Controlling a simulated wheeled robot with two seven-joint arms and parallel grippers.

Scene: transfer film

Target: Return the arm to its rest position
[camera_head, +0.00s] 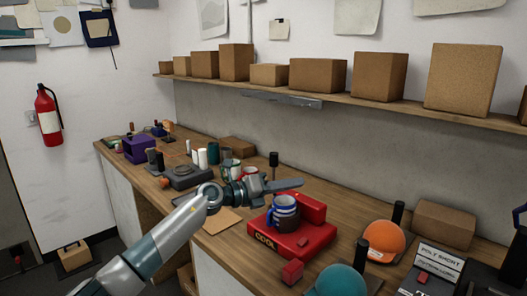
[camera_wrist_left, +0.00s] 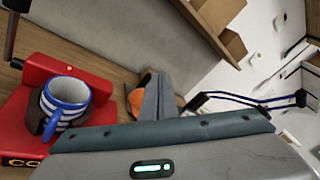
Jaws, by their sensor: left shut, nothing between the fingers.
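My left arm comes in from the left in the head view. Its gripper (camera_head: 286,185) is shut and empty, above the wooden workbench (camera_head: 333,209) and just behind and above a blue-and-white striped mug (camera_head: 285,208). The mug stands upright on a red device (camera_head: 312,242) marked COOL. In the left wrist view the same mug (camera_wrist_left: 67,98) on the red device (camera_wrist_left: 22,112) is at the left, apart from the shut fingers (camera_wrist_left: 158,100). My right gripper is not in either view.
An orange cap (camera_head: 384,238) and a teal cap (camera_head: 340,281) lie at the front right. Several mugs, jars and a purple box (camera_head: 137,149) crowd the bench's far left. A shelf of cardboard boxes (camera_head: 317,74) runs along the wall.

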